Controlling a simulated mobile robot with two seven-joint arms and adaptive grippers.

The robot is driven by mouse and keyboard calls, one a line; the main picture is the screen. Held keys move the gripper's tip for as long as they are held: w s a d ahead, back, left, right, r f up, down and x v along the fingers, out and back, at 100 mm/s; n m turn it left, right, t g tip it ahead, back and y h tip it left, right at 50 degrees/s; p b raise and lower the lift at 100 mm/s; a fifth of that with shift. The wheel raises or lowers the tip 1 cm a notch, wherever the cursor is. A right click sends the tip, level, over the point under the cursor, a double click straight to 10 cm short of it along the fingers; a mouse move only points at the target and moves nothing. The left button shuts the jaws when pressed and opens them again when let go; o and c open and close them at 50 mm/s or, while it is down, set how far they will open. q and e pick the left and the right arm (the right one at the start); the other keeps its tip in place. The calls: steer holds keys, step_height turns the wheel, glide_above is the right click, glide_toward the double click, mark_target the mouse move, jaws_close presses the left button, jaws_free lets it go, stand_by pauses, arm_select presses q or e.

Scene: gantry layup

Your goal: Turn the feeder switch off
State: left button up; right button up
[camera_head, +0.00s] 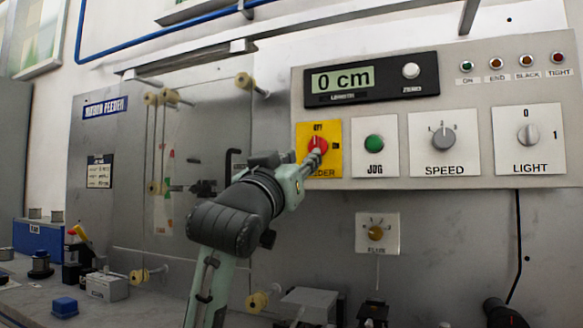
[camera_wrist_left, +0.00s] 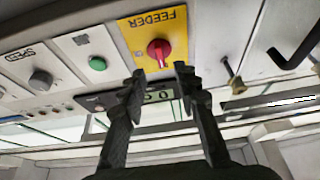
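The feeder switch is a red rotary knob (camera_head: 317,146) on a yellow plate (camera_head: 333,168) at the left end of the control panel. The plate has OFF above the knob and ON to its right. My left gripper (camera_head: 314,158) is in front of the knob and hides part of it. In the left wrist view the red knob (camera_wrist_left: 159,49) appears upside down, just beyond and between the two spread fingertips (camera_wrist_left: 160,73). The fingers look open with nothing held; contact with the knob cannot be told. The knob's exact pointing is unclear. My right gripper is not in view.
Right of the switch are the green JOG button (camera_head: 374,142), the SPEED knob (camera_head: 443,138) and the LIGHT knob (camera_head: 528,135). The display (camera_head: 371,78) above reads 0 cm. A small knob plate (camera_head: 377,246) sits below. A black hook (camera_head: 230,163) is left of the switch.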

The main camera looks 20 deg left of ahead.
arm_select(q)
steer(key=v, duration=0.5)
stand_by(0.4)
